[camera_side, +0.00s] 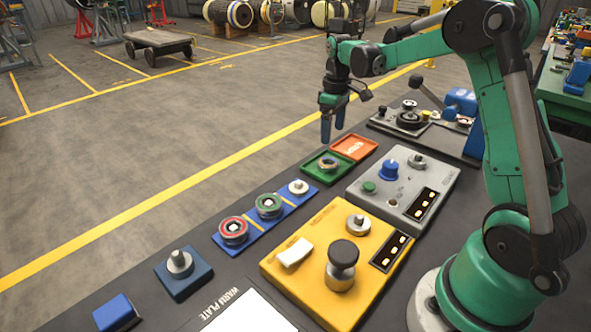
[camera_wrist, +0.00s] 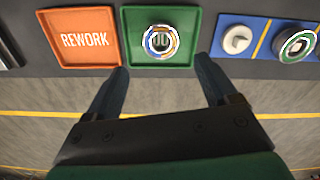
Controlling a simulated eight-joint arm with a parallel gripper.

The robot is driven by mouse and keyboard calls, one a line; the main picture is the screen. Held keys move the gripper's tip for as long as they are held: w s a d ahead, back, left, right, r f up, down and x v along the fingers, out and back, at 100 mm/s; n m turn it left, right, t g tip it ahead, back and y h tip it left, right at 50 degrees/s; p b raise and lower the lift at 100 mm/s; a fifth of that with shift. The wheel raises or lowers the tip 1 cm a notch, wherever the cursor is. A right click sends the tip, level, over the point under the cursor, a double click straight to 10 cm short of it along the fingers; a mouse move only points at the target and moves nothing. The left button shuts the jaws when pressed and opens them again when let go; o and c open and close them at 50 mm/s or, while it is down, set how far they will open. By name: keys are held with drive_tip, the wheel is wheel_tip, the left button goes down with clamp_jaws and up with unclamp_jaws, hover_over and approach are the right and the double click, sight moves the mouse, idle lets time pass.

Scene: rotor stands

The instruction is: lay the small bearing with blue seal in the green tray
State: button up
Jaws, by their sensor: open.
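A small bearing (camera_side: 327,164) lies in the green tray (camera_side: 310,173), near its middle. In the wrist view the bearing (camera_wrist: 149,42) is a metal ring with blue and orange-yellow showing, and the green tray (camera_wrist: 190,57) is around it. The ring covers part of the tray's lettering. My gripper (camera_side: 333,128) is above and beyond the tray, fingers pointing down, apart from the bearing.
An orange REWORK tray (camera_side: 354,147) adjoins the green tray. A blue strip (camera_side: 251,228) holds a red-ringed bearing (camera_side: 233,232), a green-ringed bearing (camera_side: 268,207) and a small pale part (camera_side: 298,187). A yellow control box (camera_side: 300,270) and a grey one (camera_side: 376,205) stand nearby.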

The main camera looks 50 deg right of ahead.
drive_tip(key=s+a+r+t, duration=0.3)
drive_tip(key=a+r, duration=0.5)
drive_tip(key=a, duration=0.1)
drive_tip(key=s+a+f+m+t, duration=0.2)
drive_tip(key=s+a+f+t, duration=0.1)
drive_tip(key=s+a, duration=0.4)
drive_tip(key=shift+s+a+t, duration=0.15)
drive_tip(key=shift+a+t, duration=0.45)
drive_tip(key=shift+a, duration=0.2)
drive_tip(key=shift+f, duration=0.1)
